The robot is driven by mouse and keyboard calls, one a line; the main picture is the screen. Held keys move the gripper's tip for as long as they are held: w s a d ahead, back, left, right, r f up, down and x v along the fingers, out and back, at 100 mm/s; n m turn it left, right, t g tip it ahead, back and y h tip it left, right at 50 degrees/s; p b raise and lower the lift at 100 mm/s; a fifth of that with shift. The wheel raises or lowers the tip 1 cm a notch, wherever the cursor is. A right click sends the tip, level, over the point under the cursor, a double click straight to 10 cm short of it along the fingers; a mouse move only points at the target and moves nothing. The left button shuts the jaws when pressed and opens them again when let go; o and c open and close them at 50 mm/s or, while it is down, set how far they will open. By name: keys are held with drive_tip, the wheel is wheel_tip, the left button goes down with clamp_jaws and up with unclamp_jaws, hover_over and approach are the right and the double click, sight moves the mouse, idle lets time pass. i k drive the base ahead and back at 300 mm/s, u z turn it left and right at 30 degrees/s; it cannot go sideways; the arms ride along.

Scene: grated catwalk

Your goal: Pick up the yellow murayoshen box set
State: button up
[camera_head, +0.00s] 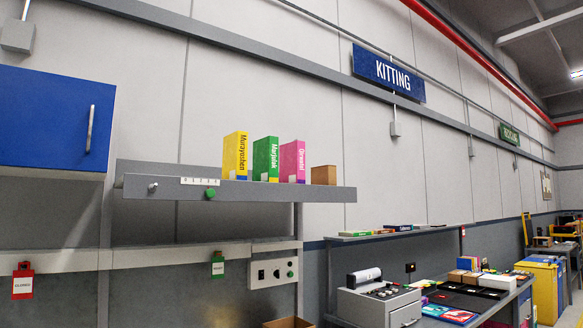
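The yellow Murayoshen box set (235,157) stands upright on a grey wall shelf (325,194), with its name in dark letters down its face. It is the leftmost of the boxes on that shelf. The shelf's front lip hides a little of its base. My gripper and arm do not show in this view.
A green Marjolak box (265,158), a pink Orwatel box (292,161) and a small brown box (324,175) stand to its right. A blue cabinet (50,120) hangs at left. A cluttered workbench (500,300) stands at right. The space above the boxes is clear.

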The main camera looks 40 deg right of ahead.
sight(235, 145)
drive_tip(key=u, duration=1.05)
drive_tip(key=i, duration=0.95)
drive_tip(key=z, duration=0.85)
